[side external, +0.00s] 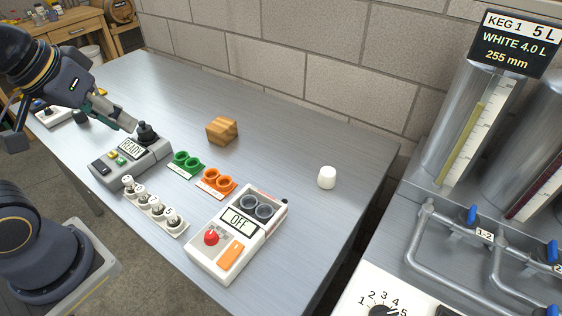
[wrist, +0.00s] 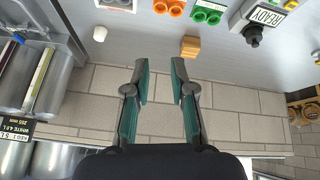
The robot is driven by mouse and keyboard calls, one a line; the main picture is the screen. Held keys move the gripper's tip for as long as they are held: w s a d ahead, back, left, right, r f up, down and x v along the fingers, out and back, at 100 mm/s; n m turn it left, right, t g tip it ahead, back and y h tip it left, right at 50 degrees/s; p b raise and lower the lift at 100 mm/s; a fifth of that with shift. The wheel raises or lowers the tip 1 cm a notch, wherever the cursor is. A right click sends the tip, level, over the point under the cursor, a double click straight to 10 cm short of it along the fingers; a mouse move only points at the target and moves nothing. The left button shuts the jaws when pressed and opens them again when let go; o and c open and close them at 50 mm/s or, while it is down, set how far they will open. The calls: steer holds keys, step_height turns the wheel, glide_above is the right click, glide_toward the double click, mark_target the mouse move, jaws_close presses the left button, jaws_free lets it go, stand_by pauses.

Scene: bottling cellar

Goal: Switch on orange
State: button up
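In the side external view, a white box (side external: 207,254) has a display reading OFF (side external: 240,221), a red knob (side external: 211,237), an orange rectangular button (side external: 231,254) and two dark round sockets. A pair of orange cups (side external: 216,182) sits on a plate beside it. In the wrist view, the orange cups (wrist: 169,7) show at the top edge, with a corner of the white box (wrist: 117,4) left of them. My gripper (wrist: 160,62) has its two fingers apart with nothing between them. In the side external view my gripper (side external: 132,126) is at the left, away from the white box.
A grey unit reading READY (side external: 131,148) with a black knob (side external: 146,132) stands near my gripper. Green cups (side external: 187,163), a wooden block (side external: 222,131), a white cylinder (side external: 327,177) and a strip of several switches (side external: 155,208) are on the table. A wall bounds the back.

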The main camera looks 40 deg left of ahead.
steer(key=n, duration=0.3)
steer(key=w+n, duration=0.1)
steer(key=n, duration=0.1)
steer(key=shift+a+r, duration=0.3)
steer(key=c, duration=0.3)
steer(key=w+n, duration=0.1)
steer(key=n, duration=0.1)
steer(key=d+n, duration=0.1)
steer(key=n, duration=0.1)
steer(key=w+f+n, duration=0.1)
steer(key=n, duration=0.1)
steer(key=shift+w+d+f+n, duration=0.1)
steer(key=shift+w+d+n, duration=0.2)
steer(key=shift+n, duration=0.1)
jaws_close()
steer(key=d+f+n+g, duration=0.1)
steer(key=d+f+g, duration=0.1)
steer(key=d+f, duration=0.3)
steer(key=s+d+f+n+g, duration=0.1)
steer(key=d+f+n+g, duration=0.1)
steer(key=d+f, duration=0.4)
steer(key=d, duration=0.5)
steer(key=shift+s+d+f+n, duration=0.15)
steer(key=shift+s+d+n, duration=0.05)
steer(key=shift+s+n, duration=0.1)
